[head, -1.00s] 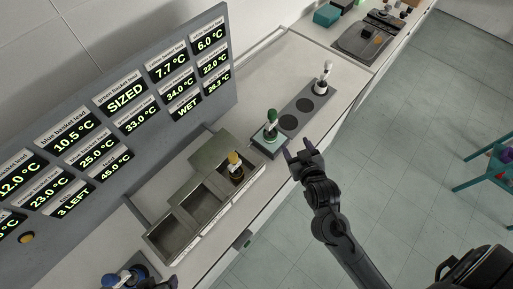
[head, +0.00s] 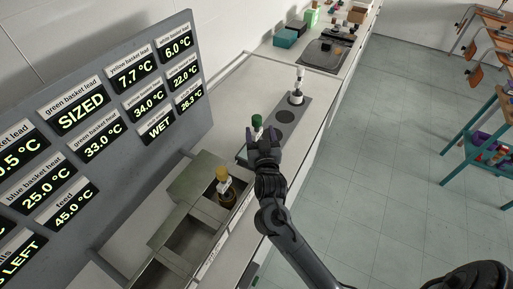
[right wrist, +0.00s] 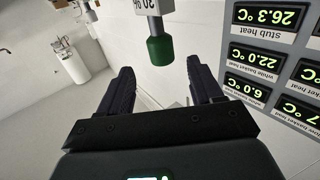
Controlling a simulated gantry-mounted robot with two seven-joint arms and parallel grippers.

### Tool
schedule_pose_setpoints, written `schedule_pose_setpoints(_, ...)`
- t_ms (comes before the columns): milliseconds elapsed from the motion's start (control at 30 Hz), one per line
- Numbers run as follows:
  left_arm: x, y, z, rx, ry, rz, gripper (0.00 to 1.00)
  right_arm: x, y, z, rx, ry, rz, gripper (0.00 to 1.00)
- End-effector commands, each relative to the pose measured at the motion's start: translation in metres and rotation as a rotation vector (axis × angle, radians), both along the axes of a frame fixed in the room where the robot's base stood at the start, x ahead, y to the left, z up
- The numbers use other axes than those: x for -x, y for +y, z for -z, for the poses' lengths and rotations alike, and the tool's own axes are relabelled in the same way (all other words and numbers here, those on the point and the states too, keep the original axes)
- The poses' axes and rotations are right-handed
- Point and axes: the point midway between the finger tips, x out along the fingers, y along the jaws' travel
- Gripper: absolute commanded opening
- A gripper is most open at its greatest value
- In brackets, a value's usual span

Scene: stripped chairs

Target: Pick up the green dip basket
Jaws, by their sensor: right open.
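The green dip basket's green-topped handle (head: 257,122) stands upright on the counter, its lower part hidden behind my right gripper (head: 264,138) in the head view. In the right wrist view the green knob (right wrist: 160,48) and a white tag marked "20 %" (right wrist: 150,6) appear upside down. My right gripper (right wrist: 160,68) is open, with the knob lying in the gap between its two fingers as seen from the wrist. The fingers do not visibly touch it. My left gripper is out of view.
A yellow-topped basket (head: 223,172) stands in the metal tank (head: 200,180) nearer me. A white-topped basket (head: 298,84) stands at the far end of a grey plate with dark round wells (head: 285,116). The display panel (head: 100,120) rises along the left. Open floor lies right.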

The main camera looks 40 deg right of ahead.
Motion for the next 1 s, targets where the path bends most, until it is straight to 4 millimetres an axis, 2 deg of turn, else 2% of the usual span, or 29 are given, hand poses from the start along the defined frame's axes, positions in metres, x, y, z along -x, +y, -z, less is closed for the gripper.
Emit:
schedule_pose_setpoints(333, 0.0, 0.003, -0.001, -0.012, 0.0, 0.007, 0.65, -0.021, -0.012, 0.0, 0.001, 0.001, 0.001, 0.65)
schedule_pose_setpoints(633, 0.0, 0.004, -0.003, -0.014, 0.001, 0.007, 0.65, -0.052, -0.03, 0.001, 0.0, 0.0, 0.0, 0.65)
schedule_pose_setpoints(967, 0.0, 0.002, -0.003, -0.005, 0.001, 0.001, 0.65, -0.057, -0.033, 0.002, -0.001, 0.001, 0.0, 0.65)
schedule_pose_setpoints(1000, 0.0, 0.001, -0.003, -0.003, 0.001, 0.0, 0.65, -0.057, -0.033, 0.002, -0.001, 0.001, 0.0, 0.62)
